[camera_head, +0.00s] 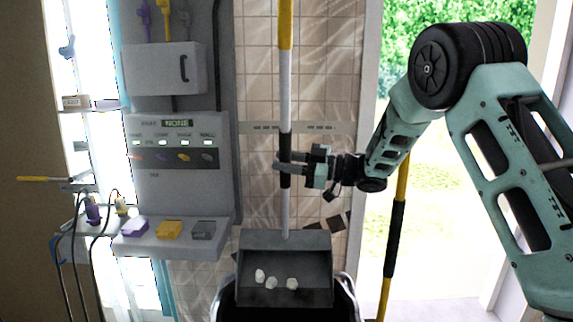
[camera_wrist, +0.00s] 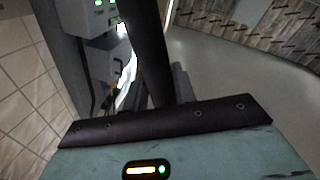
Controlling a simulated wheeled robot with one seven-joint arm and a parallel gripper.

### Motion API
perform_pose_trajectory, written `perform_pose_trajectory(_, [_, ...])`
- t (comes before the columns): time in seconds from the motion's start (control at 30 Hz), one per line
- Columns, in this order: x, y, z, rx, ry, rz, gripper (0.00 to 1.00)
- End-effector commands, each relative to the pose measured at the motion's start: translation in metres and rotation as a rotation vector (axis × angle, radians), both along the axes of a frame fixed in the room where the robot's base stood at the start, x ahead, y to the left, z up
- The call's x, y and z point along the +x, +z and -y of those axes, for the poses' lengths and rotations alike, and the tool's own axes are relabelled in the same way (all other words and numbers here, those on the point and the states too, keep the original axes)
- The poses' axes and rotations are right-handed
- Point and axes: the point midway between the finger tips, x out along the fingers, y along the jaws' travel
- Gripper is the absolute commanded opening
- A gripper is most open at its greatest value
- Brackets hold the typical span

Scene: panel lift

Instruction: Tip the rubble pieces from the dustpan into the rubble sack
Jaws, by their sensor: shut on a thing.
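The dustpan (camera_head: 285,250) is a dark grey pan on a long upright handle (camera_head: 286,90) with yellow, white and black sections. Three pale rubble pieces (camera_head: 271,282) lie on the pan's floor, toward its near left and middle. My gripper (camera_head: 287,170) is shut on the black section of the handle, well above the pan. The handle also shows as a dark pole in the wrist view (camera_wrist: 150,50). The rubble sack (camera_head: 347,307) is black and open, with a pale rim, directly below the pan. The pan hides most of its mouth.
A grey wall panel (camera_head: 170,191) with a display reading NONE and a row of lights stands at left. Its shelf (camera_head: 165,248) holds purple, yellow and grey blocks. A yellow and black pole (camera_head: 396,220) stands at right beside a bright open doorway. A tiled wall (camera_head: 335,70) is behind.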

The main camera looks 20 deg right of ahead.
Motion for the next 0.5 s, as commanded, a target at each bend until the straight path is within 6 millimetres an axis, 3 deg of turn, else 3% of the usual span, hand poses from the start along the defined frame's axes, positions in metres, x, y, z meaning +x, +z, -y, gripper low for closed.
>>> perform_pose_trajectory(0.5, [-0.042, -0.009, -0.013, -0.029, 0.0, 0.098, 0.0])
